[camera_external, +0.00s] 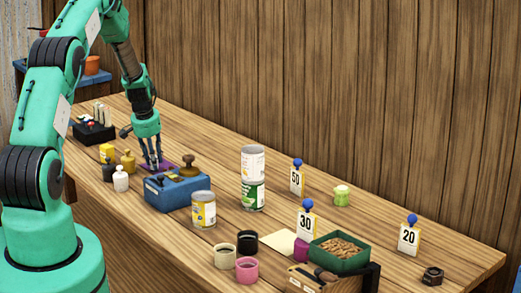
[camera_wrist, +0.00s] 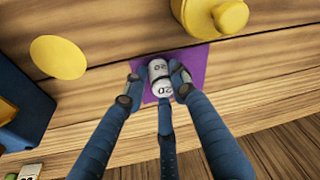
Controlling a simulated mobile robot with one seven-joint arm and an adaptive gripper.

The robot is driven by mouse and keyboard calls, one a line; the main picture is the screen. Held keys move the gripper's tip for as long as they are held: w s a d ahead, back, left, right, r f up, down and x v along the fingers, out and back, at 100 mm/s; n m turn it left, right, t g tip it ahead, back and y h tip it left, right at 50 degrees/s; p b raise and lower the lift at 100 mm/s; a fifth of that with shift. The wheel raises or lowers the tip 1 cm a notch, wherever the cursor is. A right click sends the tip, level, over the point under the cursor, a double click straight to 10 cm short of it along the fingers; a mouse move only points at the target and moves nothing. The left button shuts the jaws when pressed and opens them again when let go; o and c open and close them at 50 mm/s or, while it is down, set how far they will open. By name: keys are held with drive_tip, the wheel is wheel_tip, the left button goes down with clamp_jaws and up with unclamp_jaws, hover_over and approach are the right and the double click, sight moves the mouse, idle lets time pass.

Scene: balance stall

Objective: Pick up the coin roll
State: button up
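The coin roll (camera_wrist: 159,76) is a small white cylinder marked 20 with a dark band. In the wrist view it is on a purple mat (camera_wrist: 196,62). My gripper (camera_wrist: 156,82) has blue fingers around the roll, one on each side and one below it in the picture. A narrow gap shows at the left finger; the right finger looks very close to the roll or touching it. In the external view my gripper (camera_external: 153,166) points down at the purple mat (camera_external: 172,168), behind the blue box. The roll is hidden there.
A blue box (camera_external: 178,192) with weights stands just in front of my gripper. Price signs (camera_external: 297,181), cups (camera_external: 247,268) and a green tray (camera_external: 318,255) fill the right side. A wooden wall is behind.

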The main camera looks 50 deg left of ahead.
clamp_jaws()
drive_tip(key=shift+r, duration=0.1)
drive_tip(key=shift+r, duration=0.75)
wheel_tip(320, 180, up, 2)
drive_tip(key=shift+r+p, duration=0.2)
drive_tip(key=shift+p, duration=0.1)
drive_tip(key=s+d, duration=0.3)
drive_tip(key=s, duration=0.1)
drive_tip(key=s+d, duration=0.4)
drive_tip(key=s+d+r, duration=0.1)
drive_tip(key=s+d, duration=0.2)
drive_tip(key=s, duration=0.1)
drive_tip(key=shift+d+p, duration=0.25)
drive_tip(key=shift+p, duration=0.15)
